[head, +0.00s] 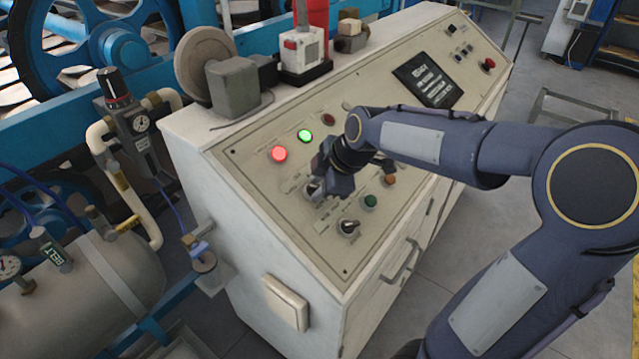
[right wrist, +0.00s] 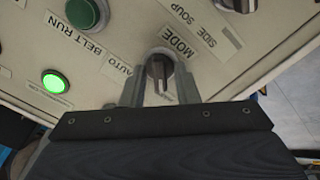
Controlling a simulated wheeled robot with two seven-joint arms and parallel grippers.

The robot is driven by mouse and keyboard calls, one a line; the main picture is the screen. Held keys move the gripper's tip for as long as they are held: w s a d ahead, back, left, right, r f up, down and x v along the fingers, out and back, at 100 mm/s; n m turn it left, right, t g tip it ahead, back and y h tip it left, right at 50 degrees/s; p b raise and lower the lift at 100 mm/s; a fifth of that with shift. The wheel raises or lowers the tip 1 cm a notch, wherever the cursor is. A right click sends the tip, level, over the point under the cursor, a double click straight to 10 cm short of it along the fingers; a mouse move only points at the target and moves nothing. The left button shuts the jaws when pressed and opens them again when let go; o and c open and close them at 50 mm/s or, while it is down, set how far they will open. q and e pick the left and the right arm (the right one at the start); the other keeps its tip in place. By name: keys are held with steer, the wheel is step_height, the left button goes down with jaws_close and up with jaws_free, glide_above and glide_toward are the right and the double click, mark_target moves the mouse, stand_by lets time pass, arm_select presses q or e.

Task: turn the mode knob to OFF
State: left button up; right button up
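The mode knob (right wrist: 159,68) is a dark rotary knob under the label MODE in the right wrist view. AUTO (right wrist: 118,68) is printed to its left; a label below is mostly hidden by my gripper. The knob's grip bar runs nearly up and down there, a pale mark at its lower end. My right gripper (right wrist: 160,86) is open, one finger on each side of the knob; I cannot tell whether they touch it. In the head view my right gripper (head: 323,183) is low over the panel, partly covering the knob. My left gripper is out of view.
The sloped panel (head: 255,180) carries a lit red button (head: 280,154), a lit green button (head: 305,135), a dark green button (head: 370,201) and another knob (head: 348,227) close by. A black screen (head: 427,80) is farther along. Free floor lies right of the cabinet.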

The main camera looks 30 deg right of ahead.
stand_by(0.3)
steer(key=m, duration=0.4)
steer(key=shift+m, duration=2.3)
steer(key=o, duration=0.6)
steer(key=shift+r, duration=0.1)
